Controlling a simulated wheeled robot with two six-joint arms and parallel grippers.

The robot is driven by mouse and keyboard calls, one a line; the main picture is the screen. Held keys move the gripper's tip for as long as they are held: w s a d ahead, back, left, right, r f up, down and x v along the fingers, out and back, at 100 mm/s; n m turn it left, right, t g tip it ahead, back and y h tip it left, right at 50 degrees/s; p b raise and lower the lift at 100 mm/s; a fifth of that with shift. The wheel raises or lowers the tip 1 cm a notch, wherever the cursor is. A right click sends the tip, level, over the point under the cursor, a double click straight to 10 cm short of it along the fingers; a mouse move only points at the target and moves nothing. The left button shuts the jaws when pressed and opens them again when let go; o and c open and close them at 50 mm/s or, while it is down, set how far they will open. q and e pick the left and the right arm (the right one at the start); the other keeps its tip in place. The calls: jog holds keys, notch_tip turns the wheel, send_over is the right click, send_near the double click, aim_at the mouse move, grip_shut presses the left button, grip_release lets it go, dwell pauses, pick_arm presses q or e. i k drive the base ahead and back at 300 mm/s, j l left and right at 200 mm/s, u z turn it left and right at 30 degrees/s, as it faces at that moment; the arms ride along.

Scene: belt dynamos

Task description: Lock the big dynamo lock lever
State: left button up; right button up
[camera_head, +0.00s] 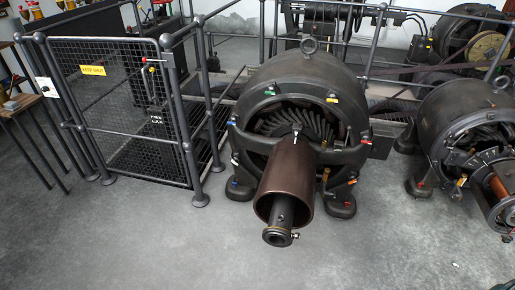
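The big dynamo (300,80) stands in the middle of the view, a dark round housing with a brown cylinder (286,185) and a shaft (280,236) pointing towards me. A small pale-tipped lever (296,134) shows at the top of the cylinder, in front of the vanes. Several small coloured parts sit around the housing, among them a green one (270,90), a yellow one (332,98) and an orange one (352,181). I cannot tell which of these is the lock lever or how it is set. Neither of my grippers is in view.
A mesh gate (120,110) with a yellow sign (92,70) and railings stands to the left. A smaller dynamo (465,125) stands to the right. A table (20,103) is at the left edge. The grey floor (150,245) in front is mostly clear.

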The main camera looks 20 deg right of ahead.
aim_at(349, 128)
jog(key=z, duration=1.3)
